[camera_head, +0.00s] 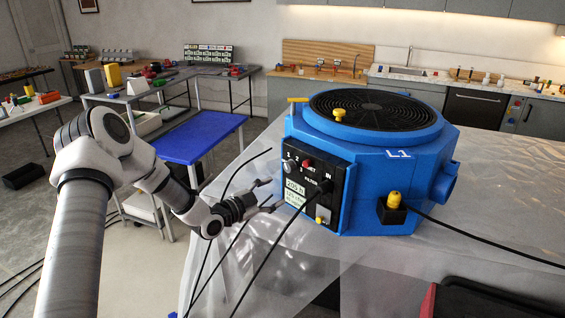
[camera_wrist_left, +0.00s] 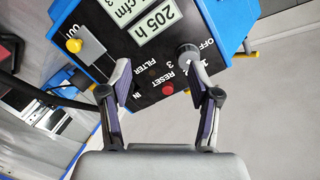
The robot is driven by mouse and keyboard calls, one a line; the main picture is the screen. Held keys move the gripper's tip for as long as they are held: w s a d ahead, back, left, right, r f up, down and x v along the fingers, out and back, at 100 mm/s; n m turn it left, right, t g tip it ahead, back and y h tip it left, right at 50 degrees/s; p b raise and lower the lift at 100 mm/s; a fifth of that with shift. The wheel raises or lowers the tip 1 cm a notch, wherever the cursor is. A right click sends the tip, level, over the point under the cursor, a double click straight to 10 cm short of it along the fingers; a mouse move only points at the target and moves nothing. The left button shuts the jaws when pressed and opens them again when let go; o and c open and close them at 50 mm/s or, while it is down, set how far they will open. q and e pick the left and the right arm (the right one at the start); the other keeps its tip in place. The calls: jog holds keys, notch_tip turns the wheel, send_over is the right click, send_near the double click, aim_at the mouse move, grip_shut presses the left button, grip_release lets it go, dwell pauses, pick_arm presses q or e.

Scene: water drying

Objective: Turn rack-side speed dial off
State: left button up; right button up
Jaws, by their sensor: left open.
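The blue octagonal machine (camera_head: 365,170) stands on the plastic-covered table, with a black control panel (camera_head: 318,170) on its left front face. A round grey speed dial (camera_head: 290,166) sits at the panel's upper left; its setting cannot be told. In the left wrist view the panel appears upside down, with the dial (camera_wrist_left: 188,52) beside the markings OFF and 3. My left gripper (camera_head: 270,195) is open in front of the panel. In the wrist view its fingers (camera_wrist_left: 167,82) are spread around the RESET area, the right finger close to the dial. My right gripper is not in view.
A red RESET button (camera_head: 306,163) is close to the dial. Black cables (camera_head: 265,255) hang in front of the panel near my gripper. The plastic-covered table (camera_head: 500,180) is mostly clear at right.

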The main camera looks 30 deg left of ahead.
pick_arm(q)
jog(key=m+t, duration=0.1)
send_near(286, 168)
jog(key=w, duration=0.4)
jog(key=w+d+p, duration=0.1)
jog(key=w, duration=0.1)
jog(key=w+d, duration=0.1)
jog(key=w, duration=0.2)
jog(key=shift+w+f+p, duration=0.1)
jog(key=shift+p, duration=0.2)
jog(key=c, duration=1.2)
